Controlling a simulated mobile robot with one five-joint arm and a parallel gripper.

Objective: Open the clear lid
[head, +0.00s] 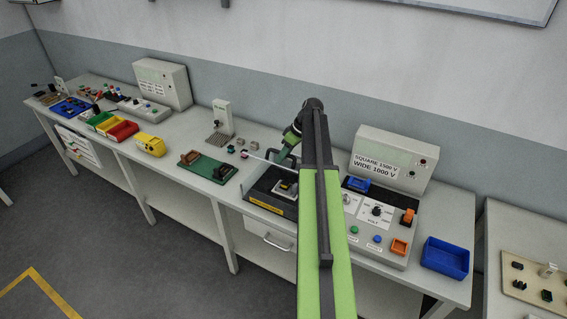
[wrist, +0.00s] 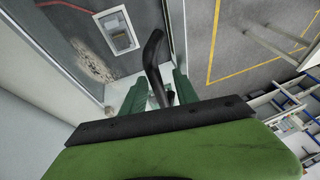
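The test fixture is a black box (head: 262,190) with a yellow label on its front and a small light block (head: 286,187) inside. Its clear lid is hard to make out in the head view; only faint pale edges show near the box's back. My gripper (head: 287,148) is above the back of the box, partly hidden by my arm. In the wrist view its two green fingers (wrist: 160,92) stand apart. A black curved handle-like piece (wrist: 154,55) lies between them, nearer the right finger, with a pale gap at its left. Whether the right finger touches it I cannot tell.
A grey voltage unit (head: 376,215) with knobs and buttons stands right of the box. A blue tray (head: 446,258) is at the bench's right end. A green board (head: 207,168) and a yellow device (head: 150,145) lie to the left. A grey cabinet (head: 395,158) stands behind.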

